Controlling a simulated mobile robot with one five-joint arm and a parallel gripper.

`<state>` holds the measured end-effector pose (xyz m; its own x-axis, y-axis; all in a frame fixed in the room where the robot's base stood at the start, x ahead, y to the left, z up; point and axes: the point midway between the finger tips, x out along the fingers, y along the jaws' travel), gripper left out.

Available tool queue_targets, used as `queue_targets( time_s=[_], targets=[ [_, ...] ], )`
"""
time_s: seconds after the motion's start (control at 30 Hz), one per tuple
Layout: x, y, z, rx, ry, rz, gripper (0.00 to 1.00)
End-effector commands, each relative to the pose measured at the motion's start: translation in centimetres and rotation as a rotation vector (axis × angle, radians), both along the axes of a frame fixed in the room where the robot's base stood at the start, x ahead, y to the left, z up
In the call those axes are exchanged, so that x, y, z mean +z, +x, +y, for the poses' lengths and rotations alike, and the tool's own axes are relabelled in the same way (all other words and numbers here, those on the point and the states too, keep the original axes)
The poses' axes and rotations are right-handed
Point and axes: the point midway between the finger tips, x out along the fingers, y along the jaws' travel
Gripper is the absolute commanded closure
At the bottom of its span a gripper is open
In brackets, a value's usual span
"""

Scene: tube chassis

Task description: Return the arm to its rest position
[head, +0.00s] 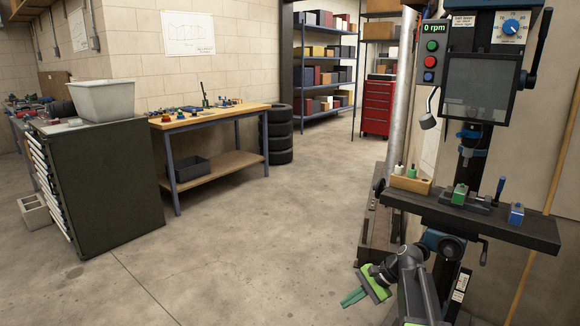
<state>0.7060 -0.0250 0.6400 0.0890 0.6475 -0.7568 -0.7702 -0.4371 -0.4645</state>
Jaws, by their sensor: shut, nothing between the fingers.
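My arm shows at the bottom right, in front of the drill press (470,205). My gripper (352,299) hangs low at the end of the dark arm, just above the floor as seen in the picture. Its green fingers point down and left. They are shut with nothing between them. The arm's upper links rise in front of the press column and below its table. Part of the arm is cut off by the bottom edge of the view.
The press table (500,225) carries a wooden block (411,184), a vise and a blue block (516,214). A dark cabinet (105,190), a workbench (215,118), stacked tyres (279,135) and a red tool chest (377,108) stand further off. The middle floor is clear.

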Motion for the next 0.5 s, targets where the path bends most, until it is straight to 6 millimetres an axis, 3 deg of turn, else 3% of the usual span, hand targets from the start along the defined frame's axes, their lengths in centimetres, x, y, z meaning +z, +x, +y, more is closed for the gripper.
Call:
queue_targets(
  time_s=[0.03,0.1,0.2,0.27,0.37,0.5],
  targets=[
    [-0.7,-1.9,3.0,0.073,-0.051,-0.011,1.00],
    [-1.9,-4.0,5.9,0.178,-0.135,-0.033,1.00],
    [-3.4,-7.3,8.8,0.338,-0.264,-0.076,1.00],
    [-4.2,-9.3,9.5,0.436,-0.351,-0.106,1.00],
    [-5.2,-12.0,8.2,0.584,-0.494,-0.151,1.00],
    [-5.8,-14.0,3.0,0.806,-0.698,-0.202,1.00]
  ],
)
